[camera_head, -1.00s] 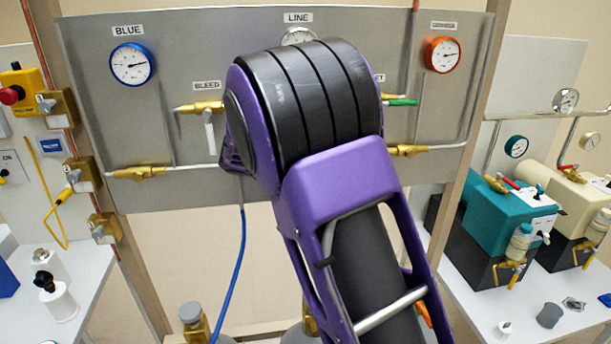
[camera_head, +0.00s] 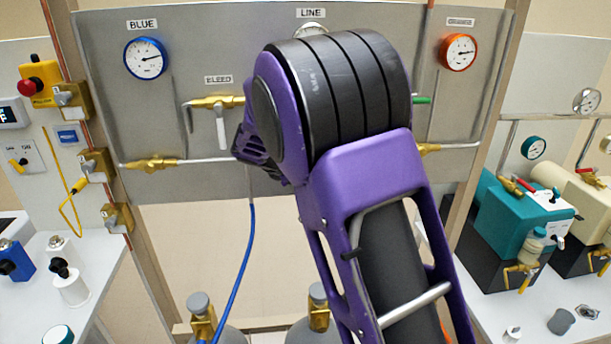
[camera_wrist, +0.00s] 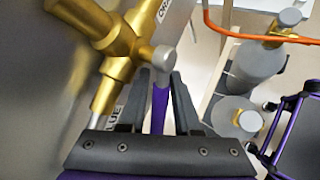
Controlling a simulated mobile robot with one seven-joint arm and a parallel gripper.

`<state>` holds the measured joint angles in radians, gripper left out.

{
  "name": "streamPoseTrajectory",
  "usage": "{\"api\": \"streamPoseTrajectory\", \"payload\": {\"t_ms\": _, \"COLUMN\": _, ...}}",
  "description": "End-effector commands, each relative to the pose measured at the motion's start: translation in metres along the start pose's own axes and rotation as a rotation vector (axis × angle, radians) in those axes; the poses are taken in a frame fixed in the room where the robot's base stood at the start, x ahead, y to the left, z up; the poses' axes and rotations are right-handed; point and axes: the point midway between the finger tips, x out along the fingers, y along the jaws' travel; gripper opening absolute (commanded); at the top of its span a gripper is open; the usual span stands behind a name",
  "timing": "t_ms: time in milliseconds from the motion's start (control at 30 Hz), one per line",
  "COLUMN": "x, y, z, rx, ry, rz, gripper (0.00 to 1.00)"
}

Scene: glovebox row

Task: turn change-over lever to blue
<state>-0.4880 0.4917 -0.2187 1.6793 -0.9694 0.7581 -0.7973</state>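The change-over valve is a gold body (camera_wrist: 118,45) in the wrist view, with a grey lever (camera_wrist: 163,58) ending in a rounded tip. Label pieces reading "ORA" (camera_wrist: 165,9) and "LUE" (camera_wrist: 112,118) sit on either side of it. My gripper (camera_wrist: 162,76) is open, its two dark fingers apart, with the lever tip just at the fingertips. I cannot tell whether they touch. In the head view my arm hides the valve and the gripper; the grey panel (camera_head: 205,55) shows around it.
A blue gauge (camera_head: 145,59) and an orange gauge (camera_head: 458,52) are on the panel. A bleed valve (camera_head: 218,103) is left of my arm. A blue hose (camera_head: 240,265) hangs below, near gas cylinders (camera_head: 318,325). Side benches hold pumps (camera_head: 520,220) and fittings.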

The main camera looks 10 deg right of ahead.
Motion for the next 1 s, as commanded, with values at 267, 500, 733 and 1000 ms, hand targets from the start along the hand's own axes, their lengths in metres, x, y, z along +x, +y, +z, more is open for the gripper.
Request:
{"api": "streamPoseTrajectory", "payload": {"t_ms": 267, "x": -0.002, "y": 0.0, "z": 0.0, "rx": 0.0, "ry": 0.0, "rz": 0.001, "gripper": 0.31}}
{"api": "streamPoseTrajectory", "payload": {"t_ms": 500, "x": -0.038, "y": 0.002, "z": 0.0, "rx": 0.001, "ry": 0.003, "rz": 0.005, "gripper": 0.31}}
{"api": "streamPoseTrajectory", "payload": {"t_ms": 733, "x": -0.095, "y": 0.001, "z": 0.0, "rx": 0.0, "ry": 0.002, "rz": 0.005, "gripper": 0.31}}
{"api": "streamPoseTrajectory", "payload": {"t_ms": 1000, "x": -0.152, "y": 0.001, "z": 0.0, "rx": 0.0, "ry": 0.002, "rz": 0.004, "gripper": 0.31}}
